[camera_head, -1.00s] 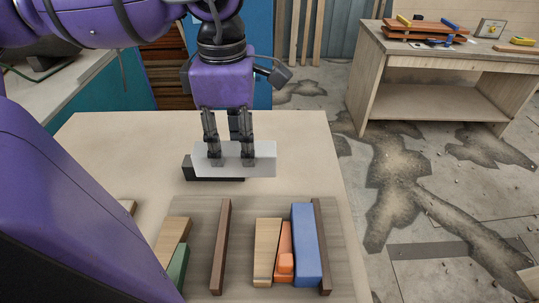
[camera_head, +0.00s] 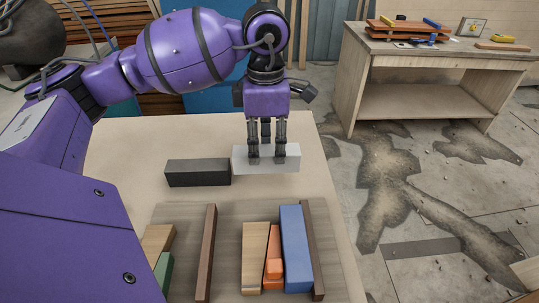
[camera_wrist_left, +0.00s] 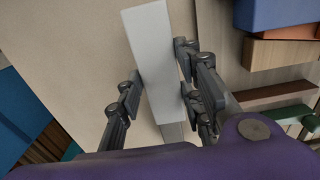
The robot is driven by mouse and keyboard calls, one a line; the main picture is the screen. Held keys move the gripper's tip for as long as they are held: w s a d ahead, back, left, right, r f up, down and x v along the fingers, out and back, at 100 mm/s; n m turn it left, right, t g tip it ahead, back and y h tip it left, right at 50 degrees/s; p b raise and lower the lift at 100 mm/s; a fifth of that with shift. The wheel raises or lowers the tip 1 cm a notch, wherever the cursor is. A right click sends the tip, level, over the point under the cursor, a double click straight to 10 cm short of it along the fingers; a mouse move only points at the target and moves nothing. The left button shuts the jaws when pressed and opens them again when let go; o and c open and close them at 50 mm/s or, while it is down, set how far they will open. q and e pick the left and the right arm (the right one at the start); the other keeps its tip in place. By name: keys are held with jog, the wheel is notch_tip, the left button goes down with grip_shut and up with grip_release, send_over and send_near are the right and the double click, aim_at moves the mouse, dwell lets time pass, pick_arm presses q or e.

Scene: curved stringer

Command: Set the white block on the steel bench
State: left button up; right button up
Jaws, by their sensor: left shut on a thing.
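The white block (camera_head: 285,165) is a long pale bar in my left gripper (camera_head: 266,155), over the right part of the beige table (camera_head: 130,145). The gripper points down and is shut on the block's long sides near its middle. In the left wrist view the block (camera_wrist_left: 152,50) lies between the fingers (camera_wrist_left: 160,95). I cannot tell whether its underside touches the table. No bench that is clearly steel shows; a workbench (camera_head: 450,60) with wooden legs and a greyish top stands at the back right. My right gripper is not in view.
A dark block (camera_head: 198,173) lies just left of the white block. In front, a wooden board (camera_head: 180,285) carries brown strips (camera_head: 206,250), a blue block (camera_head: 295,250), an orange piece (camera_head: 273,270) and a tan block (camera_head: 254,255). Tools and boards lie on the workbench.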

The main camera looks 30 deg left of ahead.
aim_at(270, 147)
pick_arm(q)
jog(key=shift+w+f, duration=0.6)
jog(key=shift+f, duration=1.55)
jog(key=shift+f, duration=0.1)
jog(key=o, duration=1.3)
jog(key=shift+f, duration=0.1)
notch_tip(270, 147, up, 12)
jog(key=shift+r, duration=0.2)
